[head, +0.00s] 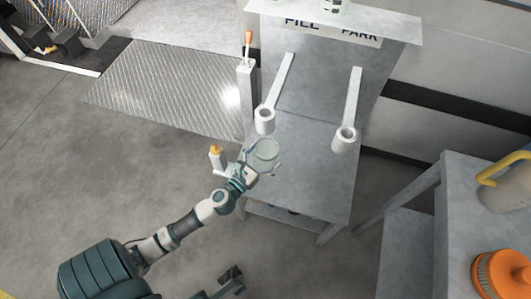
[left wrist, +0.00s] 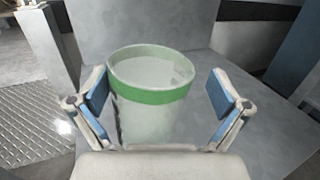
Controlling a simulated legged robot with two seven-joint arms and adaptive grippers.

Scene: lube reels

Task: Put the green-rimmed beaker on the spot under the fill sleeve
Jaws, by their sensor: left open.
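The green-rimmed beaker (head: 265,153) stands upright on the grey bench (head: 315,183), near its left front side. It also shows in the left wrist view (left wrist: 150,92), clear with a green band. My left gripper (head: 262,165) is open around the beaker; in the left wrist view its blue-padded fingers (left wrist: 158,98) stand on either side, with a gap at the right. The fill sleeve (head: 264,120) is a white ring on an arm under the FILL label, just behind the beaker. The spot under it is hidden.
A second sleeve (head: 345,138) hangs under the PARK label. An orange-handled lever (head: 249,50) and a yellow-tipped post (head: 215,155) stand at the bench's left. A side table (head: 455,215) at right holds a jug (head: 508,185) and an orange-topped container (head: 502,275).

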